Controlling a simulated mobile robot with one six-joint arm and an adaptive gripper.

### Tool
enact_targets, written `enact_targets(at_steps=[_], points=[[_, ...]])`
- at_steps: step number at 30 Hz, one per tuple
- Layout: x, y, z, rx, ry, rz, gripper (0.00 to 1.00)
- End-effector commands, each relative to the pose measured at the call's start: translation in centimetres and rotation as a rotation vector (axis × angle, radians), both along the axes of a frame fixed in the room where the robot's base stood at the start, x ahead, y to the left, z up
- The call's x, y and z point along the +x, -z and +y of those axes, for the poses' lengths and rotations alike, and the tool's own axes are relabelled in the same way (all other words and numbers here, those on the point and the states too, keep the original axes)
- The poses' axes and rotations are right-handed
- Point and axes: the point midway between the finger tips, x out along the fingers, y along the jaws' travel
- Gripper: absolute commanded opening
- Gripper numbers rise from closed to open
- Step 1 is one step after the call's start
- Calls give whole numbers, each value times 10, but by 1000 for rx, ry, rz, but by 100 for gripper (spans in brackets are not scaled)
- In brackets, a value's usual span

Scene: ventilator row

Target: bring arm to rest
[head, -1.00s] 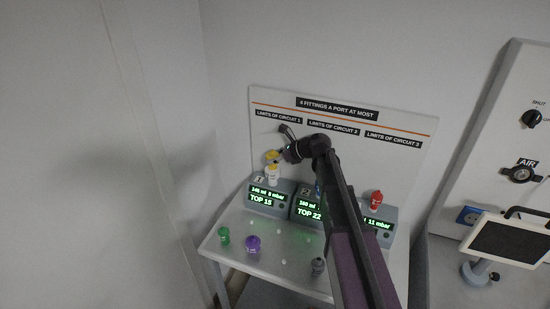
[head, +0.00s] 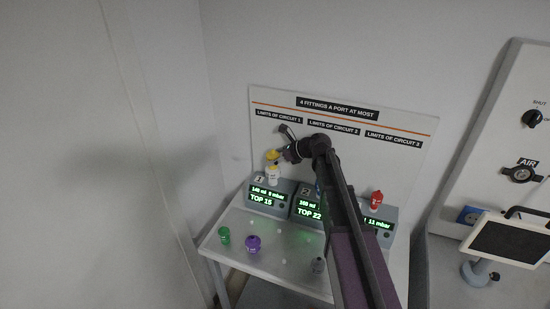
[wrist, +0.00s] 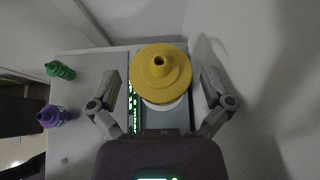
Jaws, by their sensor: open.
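My gripper (wrist: 162,92) is open, with one finger on each side of a yellow stepped fitting (wrist: 161,70). Gaps show between both fingers and the fitting. The yellow fitting (head: 272,156) sits on a white fitting (head: 273,174) on the ventilator of circuit 1 (head: 268,198). In the head view my gripper (head: 287,143) is just right of and above this stack, and my arm stretches from the lower right up to it. My arm hides much of the middle ventilator (head: 306,209) and part of the right one (head: 384,226).
A green fitting (head: 224,235), a purple fitting (head: 253,243) and a grey fitting (head: 318,265) stand on the table (head: 287,262). A red fitting (head: 376,198) is on the right ventilator. A sign board (head: 262,137) stands behind. A tablet (head: 508,240) is at right.

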Motion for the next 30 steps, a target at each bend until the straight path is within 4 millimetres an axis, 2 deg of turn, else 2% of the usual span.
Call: enact_targets(at_steps=[11,30], points=[[0,-9,0,1,1,-1,100],[0,-75,0,1,1,-1,100]])
